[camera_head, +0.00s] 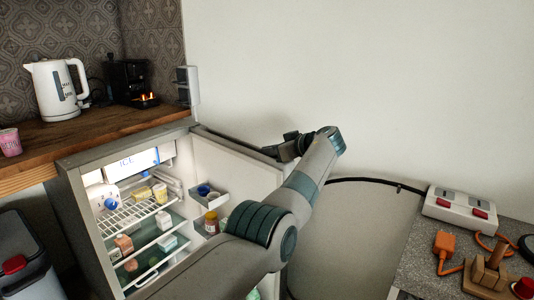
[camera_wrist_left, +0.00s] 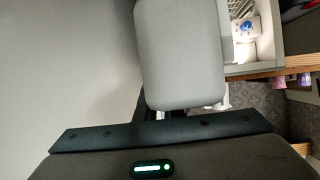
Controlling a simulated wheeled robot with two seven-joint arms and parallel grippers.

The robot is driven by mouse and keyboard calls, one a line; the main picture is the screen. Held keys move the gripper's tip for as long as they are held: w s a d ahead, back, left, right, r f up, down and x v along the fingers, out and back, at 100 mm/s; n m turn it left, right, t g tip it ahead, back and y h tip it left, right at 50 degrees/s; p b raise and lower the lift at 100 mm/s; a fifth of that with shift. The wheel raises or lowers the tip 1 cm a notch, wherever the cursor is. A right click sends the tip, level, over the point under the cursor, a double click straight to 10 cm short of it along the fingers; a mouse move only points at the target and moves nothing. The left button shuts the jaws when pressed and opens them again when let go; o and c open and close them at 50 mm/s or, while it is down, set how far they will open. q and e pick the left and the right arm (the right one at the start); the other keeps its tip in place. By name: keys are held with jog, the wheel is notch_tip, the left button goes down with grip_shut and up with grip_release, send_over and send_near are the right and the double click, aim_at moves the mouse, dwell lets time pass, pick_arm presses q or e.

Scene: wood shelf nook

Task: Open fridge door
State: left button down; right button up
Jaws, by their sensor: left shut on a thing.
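My left gripper (camera_head: 284,150) is at the door's upper outer edge and is shut on the door; the fingertips are mostly hidden. In the left wrist view the fridge inside (camera_wrist_left: 243,28) shows at upper right. My right gripper is in neither view.
A white kettle (camera_head: 58,90), a black coffee maker (camera_head: 130,82) and a pink cup (camera_head: 10,142) stand on the counter (camera_head: 95,125). At right, a grey table (camera_head: 420,260) holds a switch box (camera_head: 460,208) and an orange plug (camera_head: 444,243). A bin (camera_head: 25,255) stands at lower left.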

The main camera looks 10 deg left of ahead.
pick_arm(q)
jog(key=shift+a+r, duration=0.1)
jog(key=shift+r, duration=0.15)
jog(key=c, duration=1.9)
grip_release()
jog(key=shift+f, duration=0.1)
jog(key=shift+o, duration=0.2)
jog(key=shift+f, duration=0.1)
